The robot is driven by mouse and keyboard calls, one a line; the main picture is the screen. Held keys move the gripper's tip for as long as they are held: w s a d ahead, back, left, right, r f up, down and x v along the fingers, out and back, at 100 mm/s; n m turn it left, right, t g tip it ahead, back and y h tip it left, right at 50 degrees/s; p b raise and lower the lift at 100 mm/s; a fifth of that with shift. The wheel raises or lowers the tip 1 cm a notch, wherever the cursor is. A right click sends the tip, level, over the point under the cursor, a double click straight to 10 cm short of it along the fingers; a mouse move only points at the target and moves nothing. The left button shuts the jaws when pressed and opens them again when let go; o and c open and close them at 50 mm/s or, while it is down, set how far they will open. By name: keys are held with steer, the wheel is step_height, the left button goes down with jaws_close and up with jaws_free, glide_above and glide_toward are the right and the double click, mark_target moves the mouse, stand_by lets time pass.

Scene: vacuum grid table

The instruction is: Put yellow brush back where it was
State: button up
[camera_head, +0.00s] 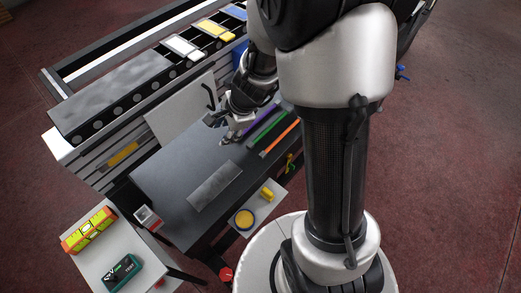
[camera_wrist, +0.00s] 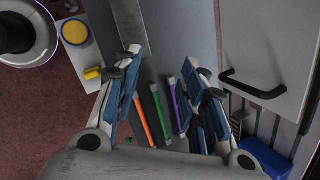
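My gripper (camera_head: 228,130) is over the far part of the dark table. In the wrist view my gripper (camera_wrist: 164,58) is open, its blue-padded fingers wide apart with nothing held between them. Three slim-handled tools lie side by side on the table: a purple one (camera_head: 262,114), a green one (camera_head: 267,129) and an orange one (camera_head: 280,138). They also show between and below the fingers in the wrist view. No yellow brush can be made out with certainty. A long yellow thing (camera_head: 122,158) is by the bench front, too small to identify.
The dark table (camera_head: 165,175) carries a grey plate (camera_head: 215,187). A side shelf holds a yellow round dish (camera_head: 245,218) and a yellow block (camera_head: 267,194). A level (camera_head: 89,231) and a green-black box (camera_head: 121,273) lie at lower left. A white panel with black handle (camera_wrist: 254,88) stands close.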

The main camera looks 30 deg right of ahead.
steer(key=s+a+r+n, duration=0.2)
steer(key=s+r+n, duration=0.3)
steer(key=r+n, duration=0.15)
steer(key=s+a+r+n, duration=0.3)
steer(key=s+r+n, duration=0.2)
steer(key=r, duration=0.3)
steer(key=s+d+r+n+h, duration=0.1)
steer(key=s+d+r+n, duration=0.1)
steer(key=s, duration=0.4)
steer(key=s+d+r+n+h, duration=0.1)
steer(key=s+d+r+n, duration=0.1)
steer(key=s+n, duration=0.3)
steer(key=shift+s+r+t+h, duration=0.3)
steer(key=shift+s+r+h, duration=0.1)
steer(key=shift+s+r, duration=0.15)
steer(key=shift+w+d+n, duration=0.1)
steer(key=shift+n, duration=0.15)
step_height(320, 180, down, 12)
steer(key=b, duration=1.2)
steer(key=shift+f, duration=0.1)
